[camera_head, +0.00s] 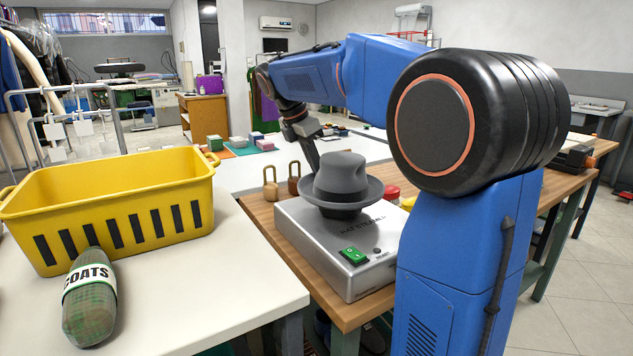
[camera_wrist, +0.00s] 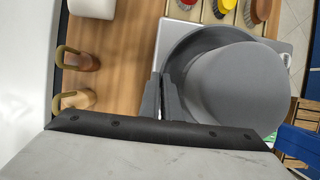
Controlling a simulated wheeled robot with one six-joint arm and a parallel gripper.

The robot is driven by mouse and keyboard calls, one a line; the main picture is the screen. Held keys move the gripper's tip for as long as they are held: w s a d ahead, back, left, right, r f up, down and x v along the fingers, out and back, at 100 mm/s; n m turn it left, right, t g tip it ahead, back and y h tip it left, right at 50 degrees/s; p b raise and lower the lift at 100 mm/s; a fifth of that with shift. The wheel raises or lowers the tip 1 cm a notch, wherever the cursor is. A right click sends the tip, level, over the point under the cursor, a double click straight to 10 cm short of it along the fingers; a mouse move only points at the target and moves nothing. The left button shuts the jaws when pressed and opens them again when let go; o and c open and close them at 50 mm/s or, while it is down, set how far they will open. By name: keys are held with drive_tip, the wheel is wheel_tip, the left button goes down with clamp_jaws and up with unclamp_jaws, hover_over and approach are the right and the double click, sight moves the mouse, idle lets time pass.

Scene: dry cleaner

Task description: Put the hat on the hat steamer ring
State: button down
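The grey hat (camera_head: 341,180) is over the silver hat steamer (camera_head: 310,243), crown up and nearly level. A dark part, likely the steamer ring (camera_head: 342,213), shows just under the brim. I cannot tell whether the hat rests fully on it. My gripper (camera_head: 314,168) reaches down to the far left side of the hat. In the wrist view the fingers (camera_wrist: 162,103) are close together at the left edge of the hat's brim (camera_wrist: 178,62), and appear shut on it. The crown (camera_wrist: 235,85) is right of the fingers and hides the ring.
The steamer stands on a wooden table (camera_head: 262,211). Two padlock-shaped objects (camera_head: 271,187) stand behind it on the left. Brushes (camera_wrist: 260,10) lie beyond the steamer. A yellow basket (camera_head: 120,205) and a green "COATS" roll (camera_head: 90,305) are on the white table at left.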

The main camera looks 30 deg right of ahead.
drive_tip(key=shift+f, duration=1.95)
drive_tip(key=shift+f, duration=0.1)
drive_tip(key=c, duration=2)
unclamp_jaws()
drive_tip(key=v, duration=1.2)
drive_tip(key=shift+d, duration=0.1)
